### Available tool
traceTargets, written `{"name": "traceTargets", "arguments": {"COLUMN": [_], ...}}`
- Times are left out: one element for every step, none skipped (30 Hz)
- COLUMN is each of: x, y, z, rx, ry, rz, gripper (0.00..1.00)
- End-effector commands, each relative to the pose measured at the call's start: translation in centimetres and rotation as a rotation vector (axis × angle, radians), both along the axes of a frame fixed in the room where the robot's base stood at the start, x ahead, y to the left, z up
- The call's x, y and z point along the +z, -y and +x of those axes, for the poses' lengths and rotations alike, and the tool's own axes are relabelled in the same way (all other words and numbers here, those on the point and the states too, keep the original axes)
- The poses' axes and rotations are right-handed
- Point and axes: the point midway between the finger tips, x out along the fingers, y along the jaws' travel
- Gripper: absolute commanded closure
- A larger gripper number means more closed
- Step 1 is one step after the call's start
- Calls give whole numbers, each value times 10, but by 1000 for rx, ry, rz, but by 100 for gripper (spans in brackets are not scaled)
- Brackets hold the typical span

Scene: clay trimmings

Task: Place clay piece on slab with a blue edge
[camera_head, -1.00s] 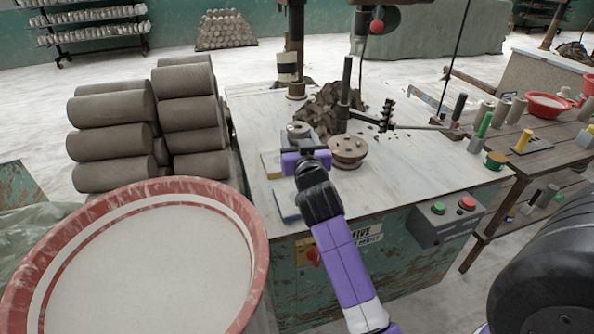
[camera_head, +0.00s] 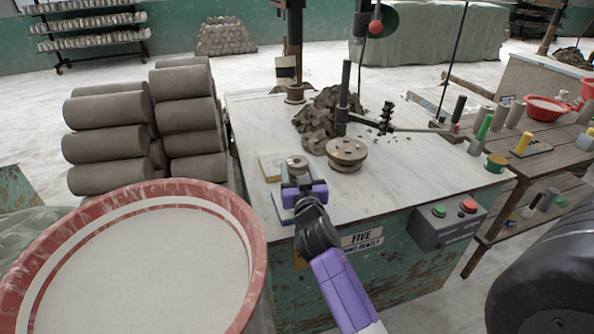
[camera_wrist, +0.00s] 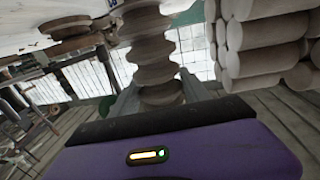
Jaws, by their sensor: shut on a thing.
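My gripper (camera_head: 298,182) is shut on a grey round clay piece (camera_head: 296,161), low at the left front of the work table. In the wrist view, the fingers stand on either side of a ribbed clay piece (camera_wrist: 160,92). The slab with a blue edge (camera_head: 281,208) lies at the table's front left, partly hidden by my gripper. A slab with a yellow edge (camera_head: 268,167) lies just behind and left of it. I cannot tell whether the clay piece touches a slab.
A round brown wooden disc (camera_head: 347,152) sits right of my gripper, with a dark clay heap (camera_head: 318,118) behind. Stacked clay cylinders (camera_head: 110,145) and a big red-rimmed tub (camera_head: 254,235) stand left. The table's right front (camera_head: 420,180) is clear.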

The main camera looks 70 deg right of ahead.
Motion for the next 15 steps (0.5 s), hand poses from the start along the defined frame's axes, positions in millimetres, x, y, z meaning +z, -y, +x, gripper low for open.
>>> {"name": "traceTargets", "arguments": {"x": [2,2,1,0,-1,-2,-2,-2,-2,-2,-2,-2,-2,-2,-2], "y": [0,0,0,0,0,0,0,0,0,0,0,0,0,0,0], "z": [0,0,0,0,0,1,0,0,0,0,0,0,0,0,0], "rx": [1,1,1,1,1,1,0,0,0,0,0,0,0,0,0], "ry": [3,2,3,3,3,4,0,0,0,0,0,0,0,0,0], "rz": [-3,-3,-3,-3,-3,-4,0,0,0,0,0,0,0,0,0], "gripper": [100,100,100,100,100,100,40,34,26,24,24,24,24,24,24]}}
